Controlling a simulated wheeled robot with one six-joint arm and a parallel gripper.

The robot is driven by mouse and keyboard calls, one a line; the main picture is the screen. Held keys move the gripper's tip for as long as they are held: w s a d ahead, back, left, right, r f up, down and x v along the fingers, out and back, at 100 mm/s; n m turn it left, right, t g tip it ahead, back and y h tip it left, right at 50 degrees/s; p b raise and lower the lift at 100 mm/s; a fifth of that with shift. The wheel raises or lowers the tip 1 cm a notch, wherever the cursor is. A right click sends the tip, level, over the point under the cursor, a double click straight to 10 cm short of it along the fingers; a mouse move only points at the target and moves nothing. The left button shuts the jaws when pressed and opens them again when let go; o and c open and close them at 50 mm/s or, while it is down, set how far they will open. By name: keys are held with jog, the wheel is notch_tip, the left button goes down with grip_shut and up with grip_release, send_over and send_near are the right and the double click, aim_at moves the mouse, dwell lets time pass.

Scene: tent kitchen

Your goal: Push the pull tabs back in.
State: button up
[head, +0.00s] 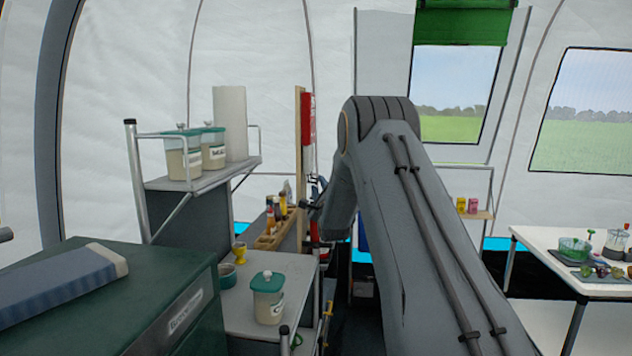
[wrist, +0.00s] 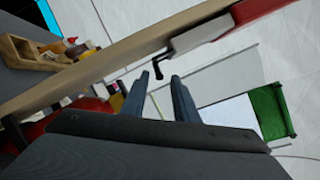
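My gripper (wrist: 160,94) is open, its two dark fingers apart with nothing seen between them. In the head view it is small and dark (head: 313,196), beside the edge of a light wooden board (head: 298,170). The same board (wrist: 120,68) runs slantwise across the wrist view just beyond the fingers. A small black bent lever (wrist: 157,66) sticks out from a grey-white block (wrist: 190,38) on the board, just ahead of the fingertips. A red part (wrist: 247,14) adjoins that block. I cannot make out any pull tabs for certain.
A wooden rack with bottles (head: 274,230) stands left of the board. A shelf (head: 205,176) with tubs and a paper roll is above. A lidded tub (head: 268,298) stands on the lower counter. A white table (head: 560,240) is at the right.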

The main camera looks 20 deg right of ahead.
aim_at(317, 182)
jog(key=shift+p+x, duration=0.35)
jog(key=shift+x, duration=1.3)
jog(key=shift+a, duration=0.1)
grip_shut()
